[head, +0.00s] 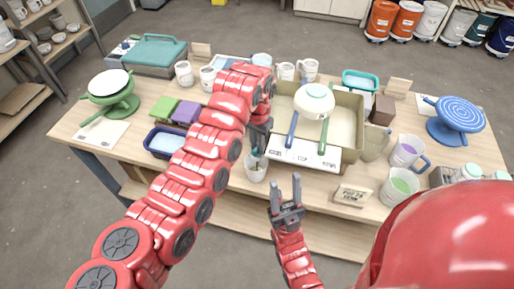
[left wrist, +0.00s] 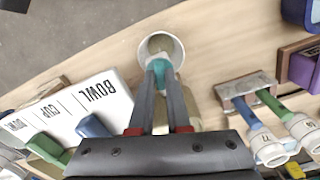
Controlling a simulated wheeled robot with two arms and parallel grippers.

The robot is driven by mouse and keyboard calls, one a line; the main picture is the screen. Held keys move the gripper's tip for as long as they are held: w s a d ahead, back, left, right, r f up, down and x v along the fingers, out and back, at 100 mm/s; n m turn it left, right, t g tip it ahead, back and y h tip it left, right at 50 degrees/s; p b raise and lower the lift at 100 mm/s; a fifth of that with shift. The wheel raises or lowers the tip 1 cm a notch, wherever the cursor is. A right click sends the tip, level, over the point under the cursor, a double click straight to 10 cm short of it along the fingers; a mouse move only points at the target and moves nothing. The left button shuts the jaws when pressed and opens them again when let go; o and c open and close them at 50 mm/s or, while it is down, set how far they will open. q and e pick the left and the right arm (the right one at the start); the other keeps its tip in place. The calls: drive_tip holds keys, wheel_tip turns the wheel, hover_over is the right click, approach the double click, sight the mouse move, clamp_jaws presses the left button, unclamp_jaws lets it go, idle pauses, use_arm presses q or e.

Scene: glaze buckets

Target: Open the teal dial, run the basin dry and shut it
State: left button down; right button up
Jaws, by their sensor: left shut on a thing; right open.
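The beige basin (head: 345,100) stands at the middle of the table. A white bowl (head: 314,98) and a blue and a green handle show over it, so its inside is mostly hidden. My left gripper (head: 258,148) points down beside the basin's front left corner, above a white cup (head: 255,172). In the left wrist view its fingers (left wrist: 162,72) are shut on a small teal part, which I take for the teal dial (left wrist: 163,64), close to the cup's mouth (left wrist: 160,43). How far it is turned cannot be told. My right gripper (head: 285,190) is open and empty near the front edge.
A white label board (head: 302,152) with BOWL and CUP lies before the basin. Mugs (head: 407,151) and a small sign (head: 354,195) stand to the right. A navy tray (head: 165,141) and a purple block (head: 186,112) are left of my left arm. Shelves (head: 20,75) stand far left.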

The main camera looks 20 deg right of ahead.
use_arm(q)
drive_tip(key=shift+n, duration=0.3)
idle(0.4)
drive_tip(key=c, duration=0.9)
unclamp_jaws()
